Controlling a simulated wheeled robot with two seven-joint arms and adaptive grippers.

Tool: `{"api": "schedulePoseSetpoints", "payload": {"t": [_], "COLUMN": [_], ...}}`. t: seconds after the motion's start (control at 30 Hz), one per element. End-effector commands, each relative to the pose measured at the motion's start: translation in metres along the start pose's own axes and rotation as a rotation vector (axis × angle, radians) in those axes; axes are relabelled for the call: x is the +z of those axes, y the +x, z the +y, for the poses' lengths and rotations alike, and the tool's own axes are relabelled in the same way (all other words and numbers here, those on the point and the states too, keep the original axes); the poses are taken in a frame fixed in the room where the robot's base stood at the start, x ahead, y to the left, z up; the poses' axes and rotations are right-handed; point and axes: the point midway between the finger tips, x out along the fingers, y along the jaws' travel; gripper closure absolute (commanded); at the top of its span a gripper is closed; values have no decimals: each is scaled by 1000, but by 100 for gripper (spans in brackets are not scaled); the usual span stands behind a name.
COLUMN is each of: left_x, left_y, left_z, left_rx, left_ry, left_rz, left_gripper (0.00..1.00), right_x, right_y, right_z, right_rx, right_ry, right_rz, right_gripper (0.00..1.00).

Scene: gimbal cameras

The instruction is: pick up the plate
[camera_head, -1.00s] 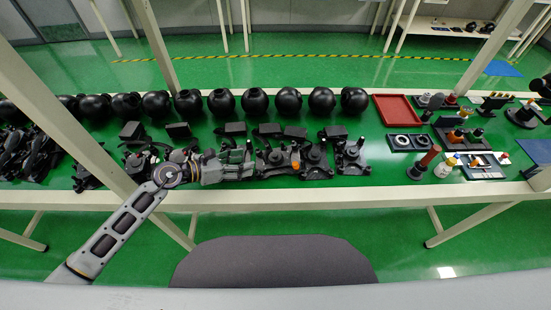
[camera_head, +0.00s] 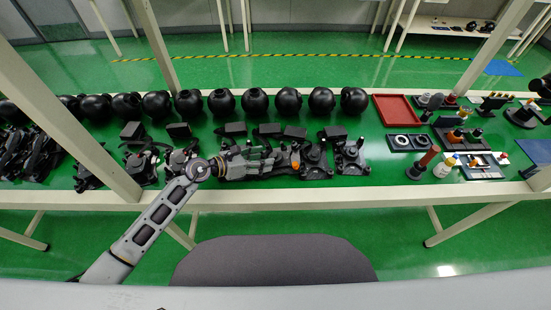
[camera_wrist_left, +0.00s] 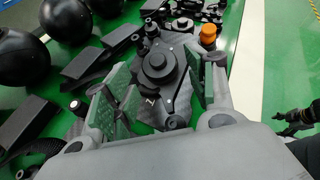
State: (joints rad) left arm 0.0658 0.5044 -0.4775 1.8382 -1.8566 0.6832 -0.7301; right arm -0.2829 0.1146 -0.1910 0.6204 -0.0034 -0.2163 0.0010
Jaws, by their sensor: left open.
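My left gripper (camera_head: 287,158) reaches in from the left over the front of the table, low among the black parts. In the left wrist view its two green-padded fingers (camera_wrist_left: 166,78) are open, one on each side of a dark plate (camera_wrist_left: 176,104) with a round stepped hub on top. I cannot tell whether the fingers touch the plate. In the head view my gripper mostly covers this plate. Similar black parts (camera_head: 351,157) sit just to the right. An orange knob (camera_wrist_left: 208,34) stands beyond the right finger; it also shows in the head view (camera_head: 295,165).
Black spheres (camera_head: 255,101) line the back of the table, with black blocks (camera_head: 235,129) in front of them. A red tray (camera_head: 398,110) and several small fixtures stand at the right. White frame posts (camera_head: 80,125) cross the view on the left.

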Motion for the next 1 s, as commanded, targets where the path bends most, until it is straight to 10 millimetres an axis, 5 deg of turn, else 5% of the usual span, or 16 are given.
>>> {"api": "schedulePoseSetpoints", "payload": {"t": [0.33,1.0], "left_x": [0,-3], "left_y": [1,44], "left_z": [0,3], "left_rx": [0,-1], "left_ry": [0,-2], "left_rz": [0,-1], "left_gripper": [44,44], "right_x": [17,-8], "right_y": [-1,-4], "right_z": [6,-10], "right_rx": [6,-10], "right_ry": [-5,4], "right_rz": [-19,8], "right_gripper": [34,34]}}
